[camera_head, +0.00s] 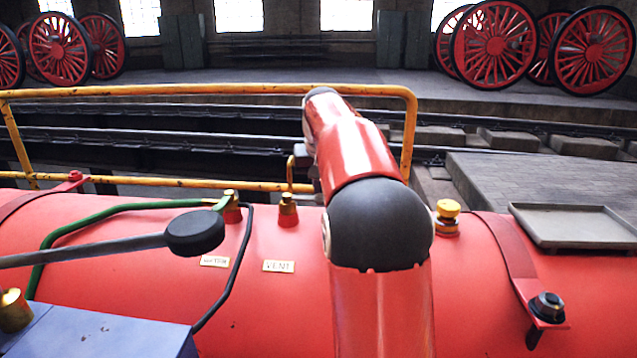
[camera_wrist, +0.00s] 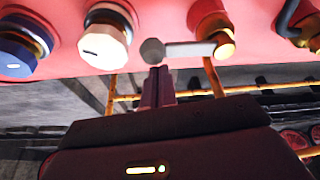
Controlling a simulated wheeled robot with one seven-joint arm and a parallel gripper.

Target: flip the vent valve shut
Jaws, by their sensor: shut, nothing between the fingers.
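The vent valve (camera_head: 288,211) stands on top of the red boiler, behind its VENT label, with a red base and brass top. In the wrist view, which looks inverted, the vent valve (camera_wrist: 212,28) has a pale lever (camera_wrist: 188,49) reaching left to a round grey knob (camera_wrist: 152,51). My gripper (camera_wrist: 158,72) is shut and empty, its tips close to the knob. I cannot tell whether they touch it. In the head view my red and black arm hides most of my gripper and the lever.
A brass fitting with a green pipe (camera_head: 130,206) is left of the valve. A yellow-capped fitting (camera_head: 447,212) and grey tray (camera_head: 575,225) are to the right. A yellow rail (camera_head: 200,91) runs behind the boiler. A dark round-headed tool (camera_head: 195,232) crosses the left foreground.

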